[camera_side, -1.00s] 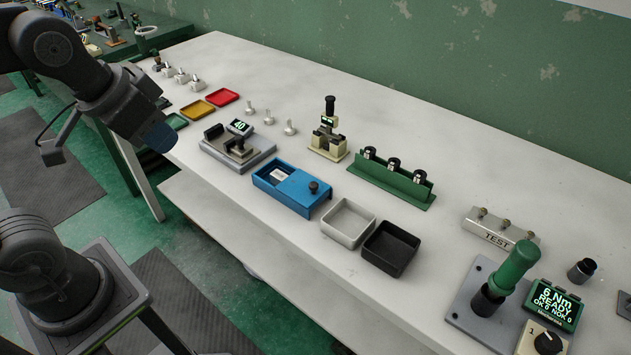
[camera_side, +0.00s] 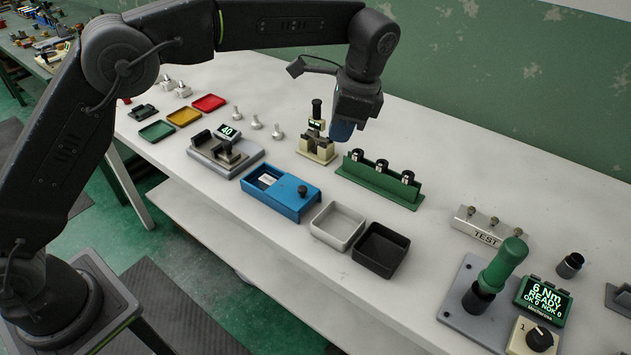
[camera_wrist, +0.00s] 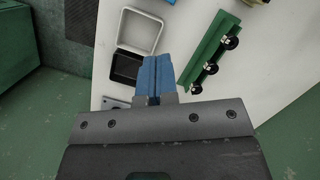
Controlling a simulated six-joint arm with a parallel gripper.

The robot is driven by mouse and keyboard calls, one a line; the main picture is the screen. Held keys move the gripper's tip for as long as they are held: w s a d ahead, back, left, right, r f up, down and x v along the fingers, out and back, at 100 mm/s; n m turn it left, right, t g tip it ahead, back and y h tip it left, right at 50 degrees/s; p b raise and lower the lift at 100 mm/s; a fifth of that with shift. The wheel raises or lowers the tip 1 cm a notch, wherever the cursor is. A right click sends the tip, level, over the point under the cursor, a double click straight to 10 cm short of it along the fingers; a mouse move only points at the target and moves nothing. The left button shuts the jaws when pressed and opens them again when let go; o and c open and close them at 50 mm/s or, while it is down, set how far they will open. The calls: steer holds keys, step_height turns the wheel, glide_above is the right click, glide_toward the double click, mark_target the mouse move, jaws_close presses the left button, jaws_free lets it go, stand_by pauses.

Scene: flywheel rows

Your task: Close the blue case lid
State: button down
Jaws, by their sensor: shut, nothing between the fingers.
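The blue case (camera_side: 257,192) sits on the white bench in the middle of the side view. Its blue lid (camera_side: 286,195) with a dark knob (camera_side: 303,190) covers the right part. The left end is uncovered and shows a white item (camera_side: 267,181) inside. My gripper (camera_side: 342,132) hangs in the air above the bench, to the right of and above the case, apart from it. Its blue fingers are together and empty, as the wrist view (camera_wrist: 157,72) also shows.
A grey tray (camera_side: 327,244) and a black tray (camera_side: 395,264) stand right of the case. A green rack (camera_side: 372,190) with several dark-topped parts and a beige fixture (camera_side: 314,155) stand behind. A grey fixture (camera_side: 237,172) with a display is to the left.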

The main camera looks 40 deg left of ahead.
mark_target(280, 181)
steer(key=shift+m+g, duration=0.3)
steer(key=shift+m, duration=0.2)
steer(key=x, duration=0.4)
steer(key=w+d+x, duration=0.1)
steer(key=x, duration=0.3)
steer(key=d+x, duration=0.1)
steer(key=x, duration=0.3)
steer(key=shift+w+d+f, duration=0.1)
steer(key=shift+w+f, duration=0.1)
steer(key=shift+f, duration=0.35)
steer(key=a, duration=0.1)
steer(key=s+a, duration=0.1)
steer(key=shift+s+a+f, duration=0.1)
steer(key=shift+a+f, duration=0.15)
steer(key=shift+f, duration=0.1)
steer(key=shift+s+a+f, duration=0.15)
steer(key=shift+s+a, duration=0.15)
steer(key=shift+a, duration=0.2)
steer(key=a, duration=0.8)
steer(key=shift+a, duration=0.2)
steer(key=shift+f, duration=0.1)
